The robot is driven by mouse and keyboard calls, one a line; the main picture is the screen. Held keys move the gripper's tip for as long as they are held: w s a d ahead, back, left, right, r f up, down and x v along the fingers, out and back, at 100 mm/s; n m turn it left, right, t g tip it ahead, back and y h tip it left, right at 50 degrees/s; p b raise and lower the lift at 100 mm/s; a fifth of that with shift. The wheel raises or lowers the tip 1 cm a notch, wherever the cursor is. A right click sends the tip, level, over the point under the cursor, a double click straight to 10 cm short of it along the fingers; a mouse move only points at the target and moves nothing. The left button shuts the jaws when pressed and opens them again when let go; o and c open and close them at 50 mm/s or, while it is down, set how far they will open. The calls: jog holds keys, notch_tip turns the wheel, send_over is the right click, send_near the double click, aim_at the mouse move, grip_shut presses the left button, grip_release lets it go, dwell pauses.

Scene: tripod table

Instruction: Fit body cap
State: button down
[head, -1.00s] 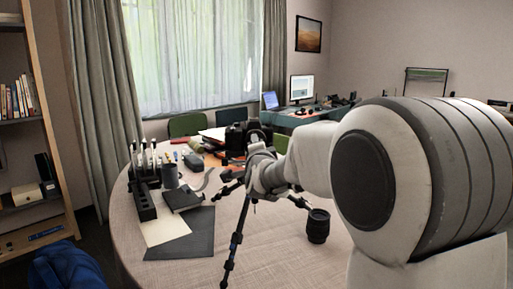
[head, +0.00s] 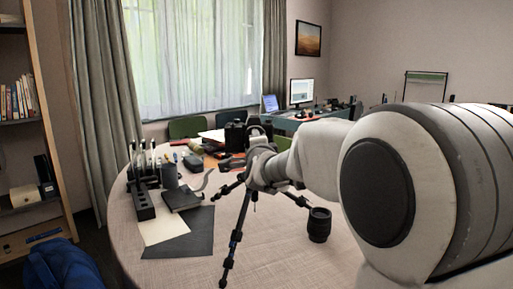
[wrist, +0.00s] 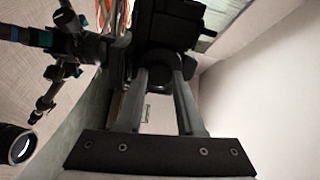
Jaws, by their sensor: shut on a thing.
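The black camera body (head: 235,138) sits on a dark tripod (head: 236,240) on the table and is partly hidden behind my gripper (head: 262,150). In the wrist view the camera (wrist: 170,22) is at the top centre, just beyond the fingertips of my gripper (wrist: 159,80). A dark round piece, seemingly the body cap (wrist: 158,70), is between the fingertips, and my gripper is shut on it. It is very close to the camera's underside or front in this view; I cannot tell whether they touch. The head view does not show the cap clearly.
A black lens (head: 319,225) stands upright on the round table (head: 280,255), right of the tripod, and shows in the wrist view (wrist: 17,146). Tripod legs spread near my gripper. A dark mat (head: 185,240), a mug and several small items lie at left.

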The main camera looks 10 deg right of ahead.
jog(key=shift+m+b, duration=0.7)
jog(key=shift+b, duration=0.1)
jog(key=shift+f+m+b, duration=0.1)
jog(key=shift+m+b, duration=0.2)
jog(key=shift+b, duration=0.05)
jog(key=shift+c, duration=1.1)
grip_release()
jog(key=s, duration=0.7)
jog(key=shift+a, duration=0.4)
